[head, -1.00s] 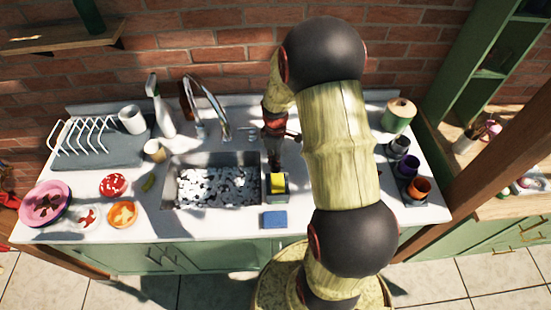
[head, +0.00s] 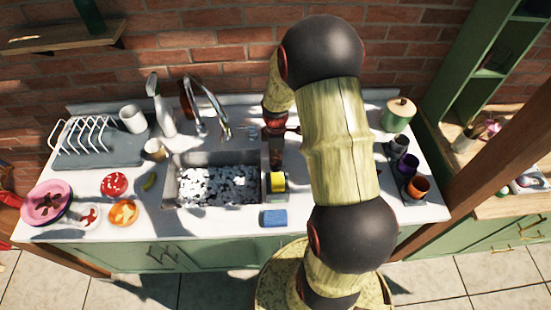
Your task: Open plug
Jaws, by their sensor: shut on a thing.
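The sink (head: 168,192) is set in the white counter and is full of white and grey patches that look like foam on water. The plug itself is not visible. My gripper (head: 277,162) points down at the sink's right edge, just behind a yellow sponge (head: 278,180) in a small grey holder (head: 277,198). Its fingers look closed. What lies between them is too small and dark to make out. The curved metal faucet (head: 214,104) stands behind the sink, left of my gripper.
A blue sponge (head: 274,218) lies at the counter's front edge. Bowls (head: 123,213) and plates (head: 46,202) stand at the left, with a dish rack (head: 90,138) behind. Cups (head: 418,187) and a lidded pot (head: 399,114) stand at the right. A spray bottle (head: 164,108) is by the faucet.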

